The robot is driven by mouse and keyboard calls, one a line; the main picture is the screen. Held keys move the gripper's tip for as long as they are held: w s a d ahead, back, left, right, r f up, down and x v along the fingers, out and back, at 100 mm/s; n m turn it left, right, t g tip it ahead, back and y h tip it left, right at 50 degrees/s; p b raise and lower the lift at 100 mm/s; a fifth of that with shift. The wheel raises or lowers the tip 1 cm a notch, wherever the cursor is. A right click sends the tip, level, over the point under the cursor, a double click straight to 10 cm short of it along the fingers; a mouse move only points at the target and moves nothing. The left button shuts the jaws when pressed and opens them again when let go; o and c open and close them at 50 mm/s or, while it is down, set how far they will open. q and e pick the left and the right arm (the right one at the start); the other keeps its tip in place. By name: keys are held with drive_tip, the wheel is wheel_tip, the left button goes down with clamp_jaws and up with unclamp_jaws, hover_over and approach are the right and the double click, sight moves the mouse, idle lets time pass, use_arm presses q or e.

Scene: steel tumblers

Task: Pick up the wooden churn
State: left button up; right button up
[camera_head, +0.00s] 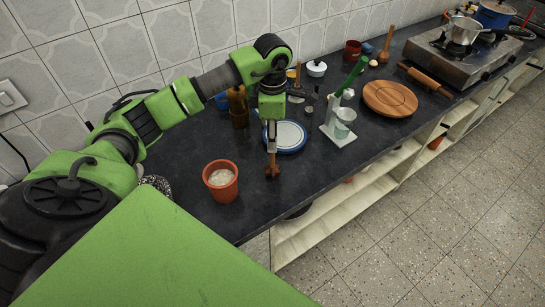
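The wooden churn (272,170) is a brown stick with a wider, lobed head, upright near the front edge of the dark counter (330,165). My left gripper (271,146) points straight down over it, and its fingers close around the upper part of the stick. The fingers hide the top of the stick. The head hangs below the fingers; I cannot tell whether it touches the counter. My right gripper is out of view.
An orange-red pot (221,180) with pale contents stands left of the churn. A blue-rimmed white plate (289,136) lies just behind it. A brown wooden vessel (238,108), green-handled tool (351,75) and round wooden board (390,98) stand nearby. A stove (455,58) is far right.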

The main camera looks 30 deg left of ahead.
use_arm(q)
drive_tip(key=shift+f, duration=1.3)
clamp_jaws()
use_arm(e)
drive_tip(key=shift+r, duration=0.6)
use_arm(q)
drive_tip(key=shift+r, duration=0.1)
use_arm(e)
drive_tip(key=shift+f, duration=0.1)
use_arm(q)
drive_tip(key=s+d+r+b, duration=0.5)
drive_tip(key=s+d+r, duration=0.1)
drive_tip(key=s+r, duration=0.6)
drive_tip(key=shift+s+d+r, duration=0.15)
drive_tip(key=shift+s+r, duration=0.15)
drive_tip(key=shift+r, duration=0.15)
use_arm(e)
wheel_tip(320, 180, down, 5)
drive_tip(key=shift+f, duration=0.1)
